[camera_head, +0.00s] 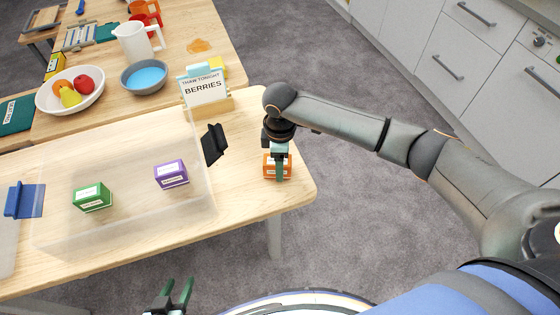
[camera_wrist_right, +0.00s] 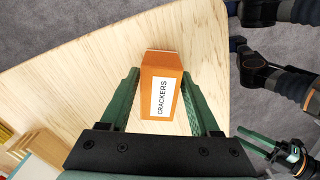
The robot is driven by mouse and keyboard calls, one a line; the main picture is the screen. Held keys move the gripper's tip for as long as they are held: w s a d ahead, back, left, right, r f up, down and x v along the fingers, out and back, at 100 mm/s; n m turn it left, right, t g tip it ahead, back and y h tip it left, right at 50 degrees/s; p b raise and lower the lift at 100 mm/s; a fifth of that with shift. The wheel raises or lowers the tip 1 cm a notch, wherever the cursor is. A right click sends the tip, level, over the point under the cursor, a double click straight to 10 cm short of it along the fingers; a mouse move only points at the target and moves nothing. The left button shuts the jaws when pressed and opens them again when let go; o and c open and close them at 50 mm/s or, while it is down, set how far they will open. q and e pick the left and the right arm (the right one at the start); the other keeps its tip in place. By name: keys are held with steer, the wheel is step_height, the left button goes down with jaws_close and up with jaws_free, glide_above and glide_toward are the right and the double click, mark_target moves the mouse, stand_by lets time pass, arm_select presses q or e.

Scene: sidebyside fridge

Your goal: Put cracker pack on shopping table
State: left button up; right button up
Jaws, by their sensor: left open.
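The cracker pack (camera_head: 288,170) is a small orange box standing on the right end of a light wooden table (camera_head: 235,190). In the right wrist view the cracker pack (camera_wrist_right: 172,68) shows a white label reading CRACKERS. My right gripper (camera_head: 279,172) is above it and partly hides it in the head view. In the right wrist view its green fingers (camera_wrist_right: 160,76) are apart, one on each side of the pack, with gaps visible between them and the pack. My left gripper (camera_head: 180,285) is open and empty at the bottom of the head view, off the table.
A clear bin (camera_head: 130,222) with a green box (camera_head: 92,196) and a purple box (camera_head: 171,173) stands left of the pack. A berries sign (camera_head: 204,90), blue bowl (camera_head: 144,77), fruit bowl (camera_head: 45,97) and white pitcher (camera_head: 134,45) stand farther back. Drawers (camera_head: 455,55) line the right.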

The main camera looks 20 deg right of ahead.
steer(key=shift+o, duration=1)
steer(key=shift+r, duration=0.15)
step_height(320, 180, up, 12)
steer(key=shift+p, duration=0.35)
steer(key=shift+a, duration=0.1)
